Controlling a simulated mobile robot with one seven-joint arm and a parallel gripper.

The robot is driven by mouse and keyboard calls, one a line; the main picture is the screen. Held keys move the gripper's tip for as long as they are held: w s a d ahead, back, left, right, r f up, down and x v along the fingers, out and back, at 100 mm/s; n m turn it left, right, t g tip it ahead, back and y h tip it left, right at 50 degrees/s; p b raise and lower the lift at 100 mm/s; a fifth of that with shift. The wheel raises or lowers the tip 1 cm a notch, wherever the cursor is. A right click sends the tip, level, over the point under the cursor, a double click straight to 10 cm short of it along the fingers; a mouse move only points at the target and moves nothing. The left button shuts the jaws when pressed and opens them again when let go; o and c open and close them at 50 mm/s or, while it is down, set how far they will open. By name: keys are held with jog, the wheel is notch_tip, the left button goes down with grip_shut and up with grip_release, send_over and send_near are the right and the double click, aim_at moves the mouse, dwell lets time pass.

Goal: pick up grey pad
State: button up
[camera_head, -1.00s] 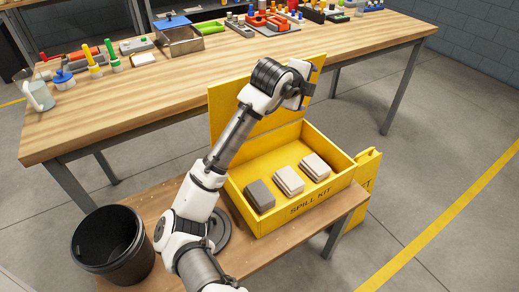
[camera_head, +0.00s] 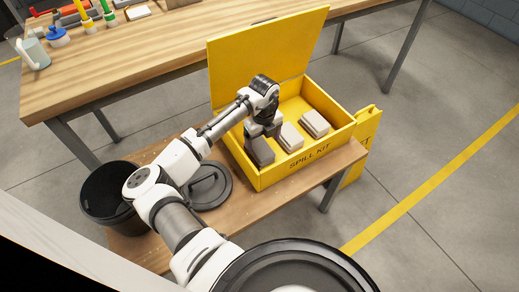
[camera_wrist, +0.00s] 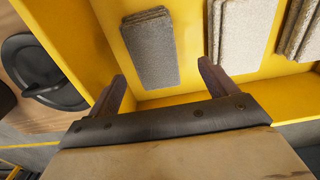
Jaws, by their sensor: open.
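The grey pad (camera_head: 259,150) lies at the left end of the open yellow spill kit box (camera_head: 262,182). It is the darkest of the pads there. In the wrist view the grey pad (camera_wrist: 150,48) lies ahead of the fingers, roughly between their lines and nearer the left one. My gripper (camera_head: 262,131) is over the left part of the box, just above the grey pad. In the wrist view my gripper (camera_wrist: 162,82) has its two fingers wide apart with nothing between them. The head view partly hides the pad's far end behind the gripper.
Two lighter pads, a middle one (camera_head: 291,137) and a right one (camera_head: 314,123), lie beside the grey pad. The yellow lid (camera_head: 262,58) stands open behind. A black bucket (camera_head: 108,195) and a round black lid (camera_head: 209,187) are left of the box on the bench.

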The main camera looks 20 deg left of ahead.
aim_at(260, 148)
jog(key=shift+s+a+f+p, duration=0.1)
jog(key=shift+f+p, duration=0.1)
jog(key=shift+f, duration=0.7)
jog(key=shift+s+a+f+p, duration=0.1)
jog(key=shift+a+f+p, duration=0.05)
jog(key=shift+f, duration=0.8)
jog(key=shift+a+f+p, duration=0.1)
jog(key=shift+f+p, duration=0.1)
jog(key=shift+f, duration=0.7)
jog(key=shift+c, duration=0.5)
jog(key=c, duration=1)
